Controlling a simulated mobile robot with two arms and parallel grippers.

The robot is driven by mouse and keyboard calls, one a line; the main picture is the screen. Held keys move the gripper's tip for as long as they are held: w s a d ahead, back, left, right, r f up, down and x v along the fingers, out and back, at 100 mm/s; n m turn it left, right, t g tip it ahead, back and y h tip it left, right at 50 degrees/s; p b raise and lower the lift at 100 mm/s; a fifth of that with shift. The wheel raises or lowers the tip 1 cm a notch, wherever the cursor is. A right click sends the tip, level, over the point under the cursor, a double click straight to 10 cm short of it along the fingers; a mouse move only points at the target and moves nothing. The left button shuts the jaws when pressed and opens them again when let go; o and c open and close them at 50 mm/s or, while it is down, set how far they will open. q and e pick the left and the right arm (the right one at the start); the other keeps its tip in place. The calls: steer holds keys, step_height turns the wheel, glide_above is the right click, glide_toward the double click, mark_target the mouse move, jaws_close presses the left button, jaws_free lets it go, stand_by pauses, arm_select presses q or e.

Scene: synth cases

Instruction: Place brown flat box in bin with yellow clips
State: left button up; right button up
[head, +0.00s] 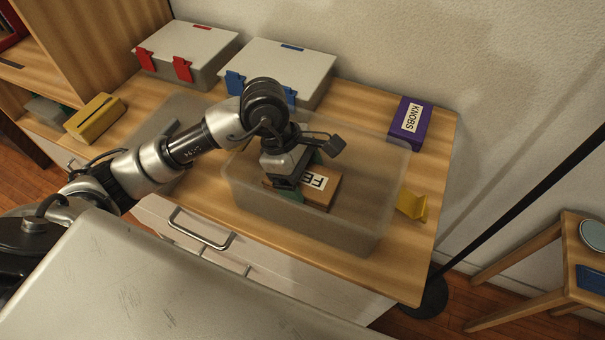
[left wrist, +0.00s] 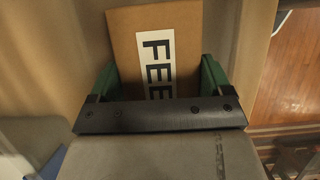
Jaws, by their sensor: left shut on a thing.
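My left gripper (head: 302,177) is shut on the brown flat box (head: 332,190), which has a white label starting "FE". The box also shows in the left wrist view (left wrist: 126,32), between the green fingers of the gripper (left wrist: 158,78). In the head view the box is within the walls of an open, translucent bin (head: 325,236). I cannot tell whether it touches the bin's floor. A yellow clip (head: 412,204) is at the bin's right side. My right gripper is not in view.
Behind stand a lidded box with red clips (head: 190,40) and one with blue clips (head: 290,62). A purple KNOBS box (head: 411,123) lies right of them. A yellow box (head: 95,118) is at left. Another translucent bin (head: 172,107) is partly behind my left arm.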

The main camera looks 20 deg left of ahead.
arm_select(q)
steer(key=shift+f, duration=0.15)
steer(key=o, duration=0.9)
steer(key=shift+r, duration=0.2)
steer(key=v, duration=1.2)
